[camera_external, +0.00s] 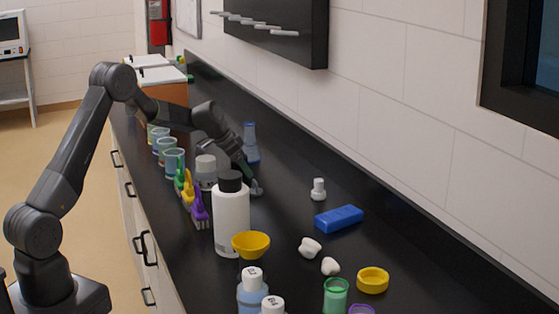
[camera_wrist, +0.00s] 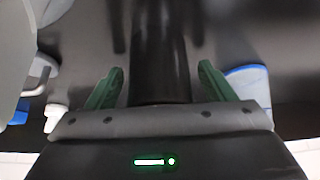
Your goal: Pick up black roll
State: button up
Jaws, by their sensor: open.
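In the wrist view, a black roll (camera_wrist: 160,55) shows as a dark, shiny cylinder against the dark counter. It lies lengthwise between the two green fingers of my gripper (camera_wrist: 160,88), and its near end is hidden by the gripper body. The fingers are open, one on each side of it, with a visible gap at both sides. In the external view my gripper (camera_external: 252,180) is low over the black counter, behind the white bottle. I cannot make out the black roll there.
A white bottle with a black lid (camera_external: 231,215) and a grey-lidded jar (camera_external: 206,170) stand close in front of my gripper. A blue-based item (camera_external: 251,143) stands just behind it. Brushes (camera_external: 187,190) and beakers (camera_external: 174,162) line the front edge. A blue block (camera_external: 339,218) lies right.

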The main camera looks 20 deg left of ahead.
jog(key=shift+f, duration=0.1)
jog(key=c, duration=1.1)
